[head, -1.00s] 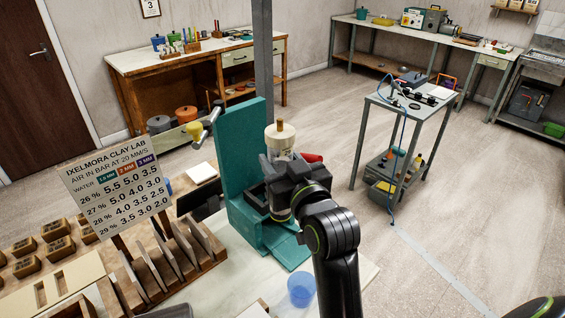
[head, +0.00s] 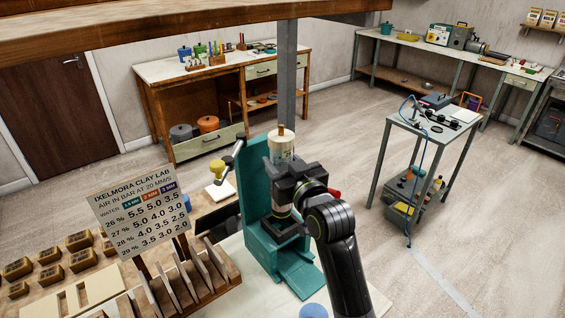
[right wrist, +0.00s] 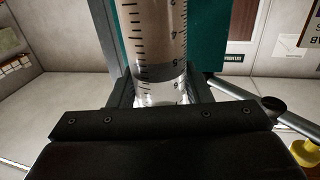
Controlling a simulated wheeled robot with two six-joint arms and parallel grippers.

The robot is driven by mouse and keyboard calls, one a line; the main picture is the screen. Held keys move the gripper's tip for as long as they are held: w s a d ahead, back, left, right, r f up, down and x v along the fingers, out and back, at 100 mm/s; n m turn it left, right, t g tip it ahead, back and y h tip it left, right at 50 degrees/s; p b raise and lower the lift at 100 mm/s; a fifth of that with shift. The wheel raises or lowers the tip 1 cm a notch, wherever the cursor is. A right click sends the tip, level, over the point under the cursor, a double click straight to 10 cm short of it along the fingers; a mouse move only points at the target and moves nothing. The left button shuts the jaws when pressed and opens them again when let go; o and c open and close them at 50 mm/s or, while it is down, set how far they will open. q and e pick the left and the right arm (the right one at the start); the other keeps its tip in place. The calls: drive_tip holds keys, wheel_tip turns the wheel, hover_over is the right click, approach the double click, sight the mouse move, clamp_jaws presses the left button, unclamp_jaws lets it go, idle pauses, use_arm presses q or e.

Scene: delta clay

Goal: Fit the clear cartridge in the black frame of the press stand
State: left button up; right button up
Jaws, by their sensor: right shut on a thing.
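My right gripper (head: 291,190) is shut on the clear cartridge (head: 281,146), which has a cream top and stands roughly upright. The right wrist view shows its clear barrel (right wrist: 158,45) with black scale marks between the jaws (right wrist: 160,98). The teal press stand (head: 256,185) is just behind and left of the cartridge. Its black frame (head: 272,228) is low on the stand, partly hidden by the gripper. The cartridge's lower end shows below the gripper, close over the frame; whether they touch cannot be told. My left gripper is not in view.
A sign (head: 142,213) and a wooden rack of upright slabs (head: 205,272) stand left of the press. A yellow-knobbed lever (head: 217,169) sticks out at the stand's left. A blue cup (head: 313,311) is near the bottom edge. A cart (head: 432,128) stands to the right.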

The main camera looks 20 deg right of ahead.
drive_tip(key=shift+f+b, duration=2.5)
drive_tip(key=shift+f, duration=0.65)
drive_tip(key=o, duration=1.3)
drive_tip(key=shift+o, duration=0.2)
drive_tip(key=shift+f, duration=0.15)
